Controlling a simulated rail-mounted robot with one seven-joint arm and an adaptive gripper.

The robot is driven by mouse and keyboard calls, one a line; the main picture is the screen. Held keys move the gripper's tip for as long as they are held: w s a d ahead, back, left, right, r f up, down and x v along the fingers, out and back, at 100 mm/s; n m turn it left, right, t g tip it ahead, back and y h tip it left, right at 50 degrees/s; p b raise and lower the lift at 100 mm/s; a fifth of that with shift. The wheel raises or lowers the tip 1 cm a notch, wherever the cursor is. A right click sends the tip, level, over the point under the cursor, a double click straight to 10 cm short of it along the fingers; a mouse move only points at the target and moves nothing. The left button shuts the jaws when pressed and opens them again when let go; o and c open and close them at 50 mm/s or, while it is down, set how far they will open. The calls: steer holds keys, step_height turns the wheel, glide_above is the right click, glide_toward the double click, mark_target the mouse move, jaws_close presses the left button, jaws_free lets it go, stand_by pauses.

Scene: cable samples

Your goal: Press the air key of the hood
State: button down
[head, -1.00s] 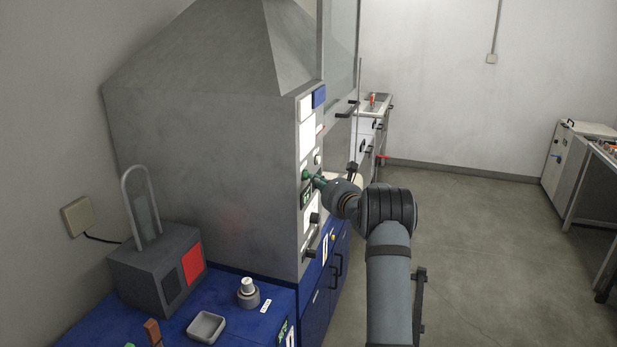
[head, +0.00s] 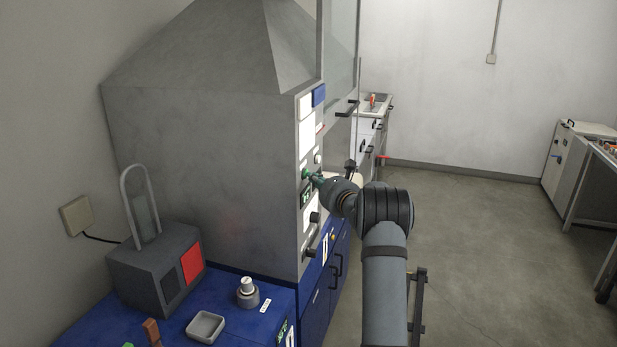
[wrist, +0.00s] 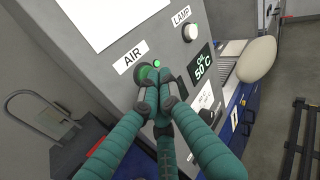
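The hood (head: 210,140) stands at the left with a grey front panel facing right in the head view. Its air key (wrist: 145,73) is a round green button below the AIR label (wrist: 133,54) in the wrist view, partly hidden by my fingertips. A small green lamp (wrist: 157,63) beside it is lit. My gripper (wrist: 152,90) has its teal fingers drawn together, tips at the key and seemingly against it; how deep the key sits cannot be told. In the head view my gripper (head: 314,179) is at the panel, nothing visible in it.
The white lamp key (wrist: 190,33) and a display reading ON 50°C (wrist: 201,66) are close to the right of my fingers. A pale rounded object (wrist: 257,62) lies beyond. A blue bench (head: 100,326) with a grey device is at the left.

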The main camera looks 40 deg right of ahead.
steer(key=shift+s, duration=0.15)
steer(key=s+d, duration=0.3)
steer(key=s, duration=0.1)
steer(key=shift+s+d+b, duration=0.35)
steer(key=shift+s+b, duration=0.05)
steer(key=shift+b, duration=0.05)
